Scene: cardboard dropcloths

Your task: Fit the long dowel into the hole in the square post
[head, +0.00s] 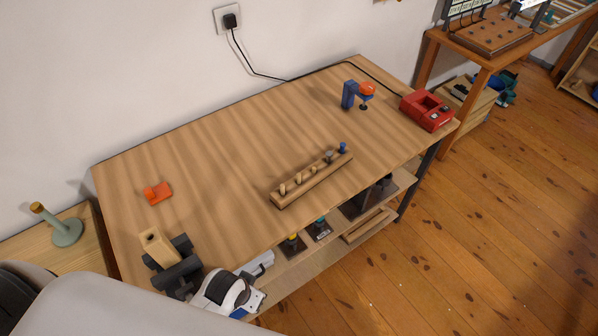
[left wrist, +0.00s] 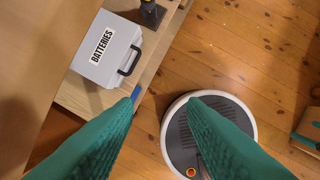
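I cannot tell which, if any, is the long dowel. My left gripper (left wrist: 166,97) shows in the left wrist view as two teal fingers, apart and empty, over the floor beside the lower shelf. My right gripper is not in view.
An orange part (head: 158,193), a blue clamp (head: 350,93) and a red charger (head: 427,110) are on the table. A green stand (head: 66,232) is at far left. A grey BATTERIES case (left wrist: 108,50) is on the lower shelf. The table's centre left is clear.

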